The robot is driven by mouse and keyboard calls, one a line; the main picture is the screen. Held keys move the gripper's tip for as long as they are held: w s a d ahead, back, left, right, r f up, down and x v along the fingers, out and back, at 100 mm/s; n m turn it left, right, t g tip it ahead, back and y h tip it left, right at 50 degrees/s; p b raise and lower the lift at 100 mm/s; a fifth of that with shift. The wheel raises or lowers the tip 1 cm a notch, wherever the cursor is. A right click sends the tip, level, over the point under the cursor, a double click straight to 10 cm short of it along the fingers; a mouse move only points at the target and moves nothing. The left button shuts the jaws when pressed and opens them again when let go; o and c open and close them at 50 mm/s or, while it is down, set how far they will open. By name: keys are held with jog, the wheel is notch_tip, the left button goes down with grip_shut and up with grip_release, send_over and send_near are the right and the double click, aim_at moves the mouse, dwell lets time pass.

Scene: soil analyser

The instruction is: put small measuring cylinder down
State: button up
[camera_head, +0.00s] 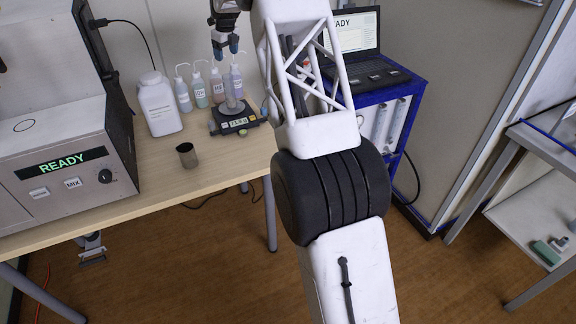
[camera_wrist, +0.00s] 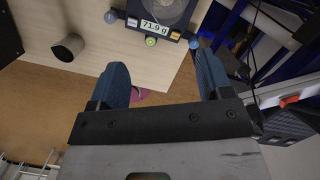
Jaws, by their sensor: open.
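The small measuring cylinder (camera_head: 234,103) appears as a clear, upright shape on the pan of the balance (camera_head: 244,123) in the head view. Its upper part is hard to tell from the bottles behind it. My gripper (camera_head: 227,49) is above the balance, apart from the cylinder. In the wrist view its two blue fingers (camera_wrist: 160,68) are spread wide with nothing between them. The wrist view also shows the balance display (camera_wrist: 157,28), reading 71.9 g, at the top edge; I cannot make out the cylinder clearly there.
A white jar (camera_head: 159,105) and several wash bottles (camera_head: 200,88) stand behind. The READY analyser (camera_head: 62,165) is at left. A blue-framed cart (camera_head: 395,95) carries a laptop (camera_head: 357,45) at right.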

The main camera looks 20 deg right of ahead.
jog(key=s+a+r+n, duration=0.2)
jog(key=s+r+n, duration=0.35)
jog(key=s, duration=0.75)
jog(key=s+a+r+n, duration=0.2)
jog(key=s+r+n, duration=0.35)
jog(key=s, duration=0.75)
jog(key=s+a+r+n, duration=0.35)
jog(key=s+r, duration=0.25)
jog(key=s, duration=0.7)
jog(key=s+f+n, duration=0.3)
jog(key=s+n, duration=0.2)
jog(key=s, duration=0.7)
jog(key=s+a+f+n, duration=0.1)
jog(key=s+f+n, duration=0.2)
jog(key=s, duration=1)
jog(key=s+f+n+t, duration=0.1)
jog(key=s+f+n, duration=0.2)
jog(key=s+n, duration=0.4)
jog(key=s, duration=0.5)
jog(key=shift+s+a+f+n+h, duration=0.25)
jog(key=shift+a+f+n+h, duration=0.1)
jog(key=shift+f+h, duration=0.05)
